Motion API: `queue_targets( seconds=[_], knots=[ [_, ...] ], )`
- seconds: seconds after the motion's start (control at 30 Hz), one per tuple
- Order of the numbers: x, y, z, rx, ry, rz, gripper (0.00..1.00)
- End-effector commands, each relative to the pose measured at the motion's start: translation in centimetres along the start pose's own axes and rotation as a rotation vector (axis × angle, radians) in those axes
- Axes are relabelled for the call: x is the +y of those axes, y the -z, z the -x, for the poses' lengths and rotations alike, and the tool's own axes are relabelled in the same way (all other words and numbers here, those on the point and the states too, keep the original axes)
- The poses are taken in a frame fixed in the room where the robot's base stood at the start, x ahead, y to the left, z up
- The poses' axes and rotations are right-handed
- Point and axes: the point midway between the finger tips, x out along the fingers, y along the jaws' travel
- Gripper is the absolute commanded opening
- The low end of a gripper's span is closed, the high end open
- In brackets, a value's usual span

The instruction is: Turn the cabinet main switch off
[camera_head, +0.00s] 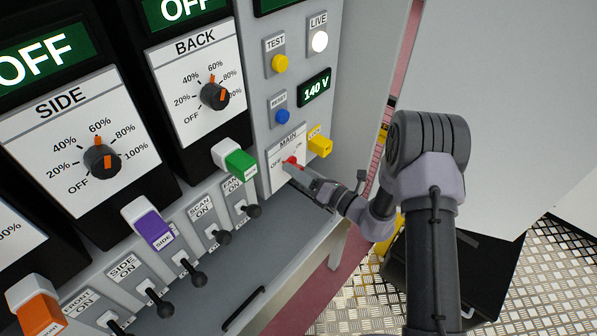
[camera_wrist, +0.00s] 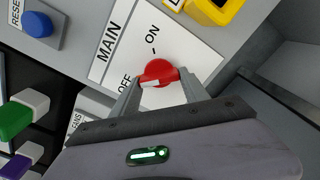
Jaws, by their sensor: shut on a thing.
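The cabinet main switch is a red knob (camera_head: 291,161) on a white plate (camera_head: 279,171) marked MAIN, OFF and ON. In the wrist view the knob (camera_wrist: 160,71) shows a pale bar on its near side, close to the OFF lettering; its exact setting is hard to tell. My gripper (camera_head: 291,166) reaches in from the right and is shut on the knob, with one finger on each side, as the wrist view also shows (camera_wrist: 160,90). The fingers hide part of the knob in the head view.
A yellow lock-like block (camera_head: 320,147) is close right of the plate, and a green one (camera_head: 240,164) is to the left. Above are a blue RESET button (camera_head: 282,116), a 140 V display (camera_head: 315,88) and a bright LIVE lamp (camera_head: 320,41). Black toggles (camera_head: 253,211) line the ledge below.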

Motion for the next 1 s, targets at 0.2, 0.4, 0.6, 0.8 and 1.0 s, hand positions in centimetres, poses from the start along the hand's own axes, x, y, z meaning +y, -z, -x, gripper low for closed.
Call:
queue_targets(
  seconds=[0.2,0.4,0.6,0.8,1.0],
  knots=[
    [-0.03,0.02,0.03,0.0,0.001,0.015,0.12],
    [-0.03,0.02,0.02,0.001,0.001,0.015,0.12],
    [-0.03,0.01,0.02,0.0,0.001,0.015,0.74],
    [-0.02,0.01,0.01,0.0,0.0,0.014,0.75],
    [-0.05,-0.08,0.87,0.0,0.003,0.012,0.75]
  ],
)
